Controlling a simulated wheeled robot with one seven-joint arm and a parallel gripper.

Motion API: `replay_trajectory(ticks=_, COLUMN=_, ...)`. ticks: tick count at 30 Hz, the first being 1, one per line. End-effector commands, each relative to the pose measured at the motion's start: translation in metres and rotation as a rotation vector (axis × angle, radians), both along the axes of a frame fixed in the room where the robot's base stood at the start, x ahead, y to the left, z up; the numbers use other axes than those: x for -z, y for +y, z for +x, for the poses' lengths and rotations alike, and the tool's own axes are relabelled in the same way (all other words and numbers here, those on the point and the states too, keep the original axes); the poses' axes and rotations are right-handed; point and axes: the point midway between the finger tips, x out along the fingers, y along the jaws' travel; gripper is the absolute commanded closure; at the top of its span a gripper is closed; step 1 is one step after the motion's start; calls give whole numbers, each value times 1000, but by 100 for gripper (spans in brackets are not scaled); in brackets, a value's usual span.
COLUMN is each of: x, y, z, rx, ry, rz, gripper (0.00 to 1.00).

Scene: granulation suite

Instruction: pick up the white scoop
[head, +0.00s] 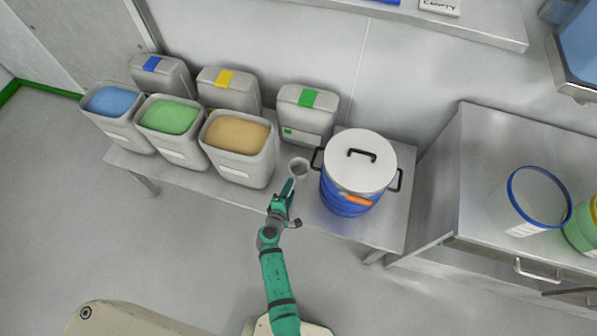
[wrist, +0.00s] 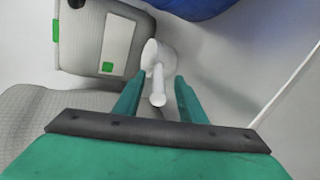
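The white scoop (wrist: 157,58) shows in the wrist view with its handle pointing down between the two fingers of my gripper (wrist: 156,85). The fingers are apart, one on each side of the handle, with a gap visible around it. In the head view the scoop (head: 299,167) is between the tan-filled bin and the blue pot, with its round bowl facing up. My gripper (head: 288,186) reaches to it from the front. Whether the scoop rests on the bench is hard to tell.
The steel bench (head: 312,214) holds open bins of blue (head: 113,100), green (head: 168,116) and tan (head: 237,132) material. Lidded containers stand behind, one with a green label (head: 308,98). A blue pot with a white lid (head: 360,161) stands close right. A shelf edge (head: 440,22) hangs above.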

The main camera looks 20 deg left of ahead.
Motion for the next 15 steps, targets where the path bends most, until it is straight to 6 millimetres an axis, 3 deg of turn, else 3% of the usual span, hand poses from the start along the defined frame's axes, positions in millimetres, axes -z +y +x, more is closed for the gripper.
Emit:
replay_trajectory(ticks=6, x=10, y=-1, z=30, rx=2, ry=0, rz=-1, gripper=63)
replay_trajectory(ticks=15, x=14, y=-1, z=38, rx=0, ry=0, rz=1, gripper=63)
